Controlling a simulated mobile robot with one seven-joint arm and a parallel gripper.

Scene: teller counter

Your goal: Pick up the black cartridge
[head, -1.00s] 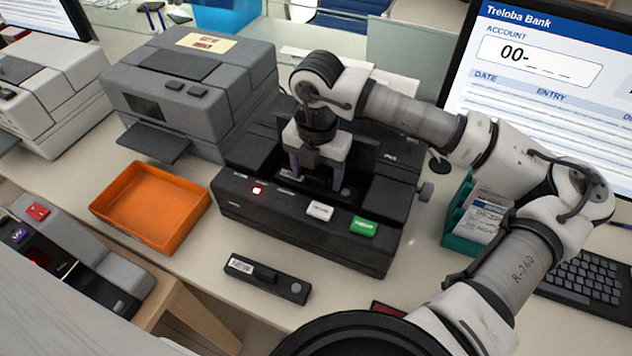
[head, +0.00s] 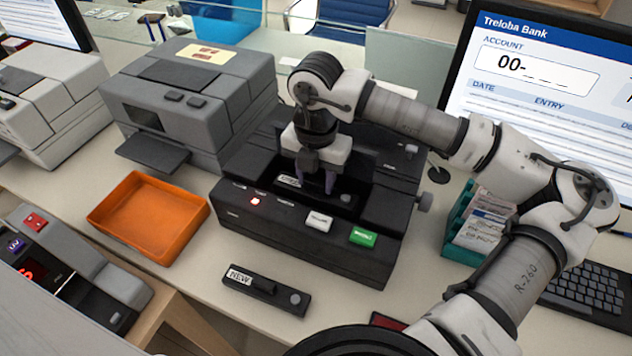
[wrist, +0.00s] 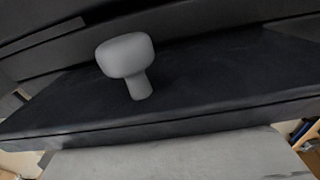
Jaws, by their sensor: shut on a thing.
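A black cartridge (head: 347,202) with a pale label at its left end sits in the open bay of the black printer (head: 290,238). My gripper (head: 318,188) reaches down into the bay, its purple fingers shut on the cartridge's middle. The cartridge still looks low in the bay; whether it is lifted at all I cannot tell. A second black cartridge (head: 266,289), labelled NEW, lies on the counter in front of the printer. The wrist view shows dark surfaces and a grey knob (wrist: 127,58); the fingertips do not show there.
An orange tray (head: 150,252), empty, lies left of the printer. A grey machine (head: 190,95) stands behind the tray. A teal holder with slips (head: 452,245), a keyboard (head: 590,290) and a monitor (head: 550,90) are at the right. Bare counter surrounds the NEW cartridge.

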